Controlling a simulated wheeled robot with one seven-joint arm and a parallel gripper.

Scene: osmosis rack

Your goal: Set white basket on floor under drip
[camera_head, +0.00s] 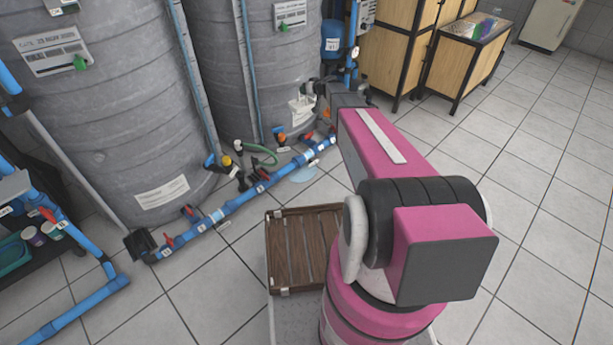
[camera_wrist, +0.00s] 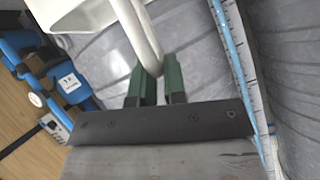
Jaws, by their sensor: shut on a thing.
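The white basket (camera_wrist: 82,14) shows at the top left of the wrist view, with only part of its body and its curved white handle (camera_wrist: 143,40) in the picture. My gripper (camera_wrist: 154,85) has its green fingers closed around that handle. The drip itself cannot be made out.
A blue pipe (camera_head: 240,203) with coloured valves runs along the floor before two large grey tanks (camera_head: 115,100). A green hose (camera_head: 262,153) loops near it. A brown slatted crate (camera_head: 303,250) is close to my base. Wooden cabinets (camera_head: 392,45) stand behind. Tiled floor at right is clear.

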